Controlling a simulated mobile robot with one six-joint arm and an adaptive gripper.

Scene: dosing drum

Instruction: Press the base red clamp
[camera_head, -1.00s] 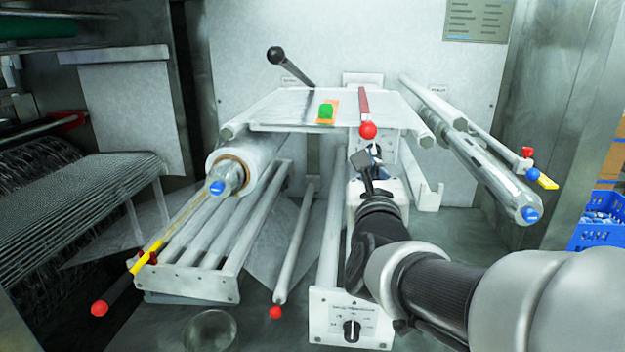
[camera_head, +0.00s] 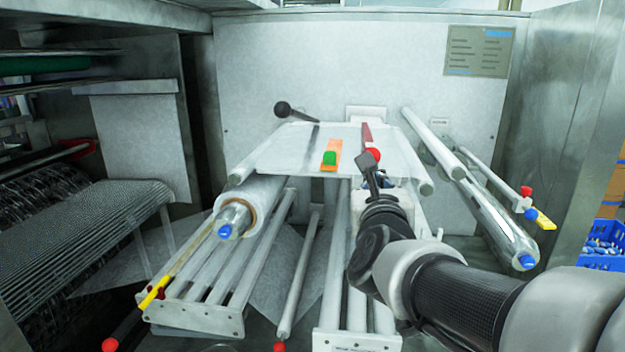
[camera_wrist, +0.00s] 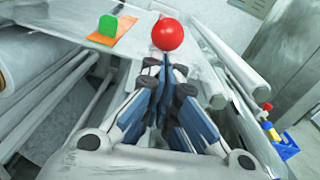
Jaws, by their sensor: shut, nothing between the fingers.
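A red lever bar (camera_head: 367,133) lies along the right part of the pale top plate (camera_head: 285,150) and ends in a red ball knob (camera_head: 377,154) at the plate's front edge. The knob also shows large in the wrist view (camera_wrist: 167,35). My gripper (camera_head: 368,160) is shut and empty, pointing up at the knob and partly covering it in the head view. In the wrist view my fingertips (camera_wrist: 164,66) are just below the knob in the picture. I cannot tell whether they touch it. Other red knobs show low down (camera_head: 279,346) and at the lower left (camera_head: 110,344).
An orange strip with a green block (camera_head: 330,158) is on the plate left of the lever. A black-knobbed handle (camera_head: 283,108) stands behind. A film roll (camera_head: 245,205) is at left, and a metal roller (camera_head: 500,235) with a blue end is at right. A blue crate (camera_head: 605,245) sits far right.

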